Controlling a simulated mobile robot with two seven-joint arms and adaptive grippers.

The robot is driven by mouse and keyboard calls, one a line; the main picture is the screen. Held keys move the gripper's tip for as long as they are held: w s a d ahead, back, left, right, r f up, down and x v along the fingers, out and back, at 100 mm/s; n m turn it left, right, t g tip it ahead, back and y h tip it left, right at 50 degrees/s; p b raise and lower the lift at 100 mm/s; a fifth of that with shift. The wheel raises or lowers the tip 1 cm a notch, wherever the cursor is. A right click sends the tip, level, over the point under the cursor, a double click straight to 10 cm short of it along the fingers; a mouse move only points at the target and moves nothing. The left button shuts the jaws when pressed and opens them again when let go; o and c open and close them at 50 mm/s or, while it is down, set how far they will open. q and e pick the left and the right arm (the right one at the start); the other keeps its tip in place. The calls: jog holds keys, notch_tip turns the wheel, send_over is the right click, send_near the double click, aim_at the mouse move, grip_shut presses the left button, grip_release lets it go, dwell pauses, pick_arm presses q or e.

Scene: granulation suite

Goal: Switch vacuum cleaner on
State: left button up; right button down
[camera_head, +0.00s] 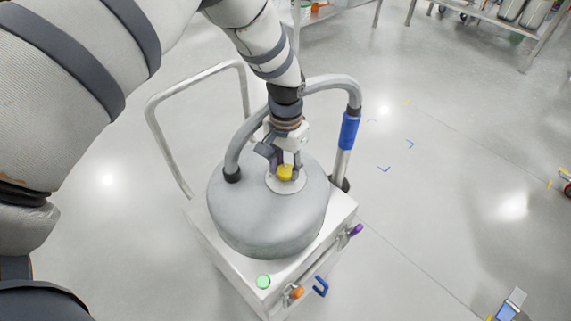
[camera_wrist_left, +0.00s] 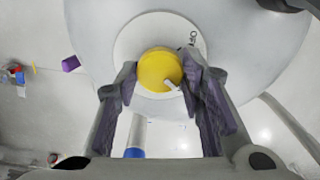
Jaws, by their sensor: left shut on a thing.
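The vacuum cleaner (camera_head: 265,222) has a grey domed top on a white wheeled cart body. A yellow rotary knob (camera_head: 285,172) sits on a pale round plate on the dome. In the left wrist view the yellow knob (camera_wrist_left: 158,70) carries a white pointer mark toward its lower right, and part of a label shows on the plate (camera_wrist_left: 190,38) above it. My left gripper (camera_head: 280,163) reaches down from above and is shut on the knob, with one finger (camera_wrist_left: 128,82) on each side. A green round light (camera_head: 264,281) shows on the cart's front corner. My right gripper is not in view.
A grey hose with a blue-gripped wand (camera_head: 348,130) rises beside the dome. A cart handle frame (camera_head: 152,125) stands behind. Orange (camera_head: 297,292), blue (camera_head: 321,286) and purple (camera_head: 356,230) parts stick out at the front. Steel tables (camera_head: 500,22) stand far back; the floor at right is mostly clear.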

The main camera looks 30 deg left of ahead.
aim_at(286, 170)
pick_arm(q)
jog(key=shift+m, duration=0.6)
jog(key=shift+f+m, duration=0.1)
jog(key=shift+m, duration=0.2)
jog(key=o, duration=1.1)
jog(key=shift+o, duration=0.2)
notch_tip(286, 170, up, 12)
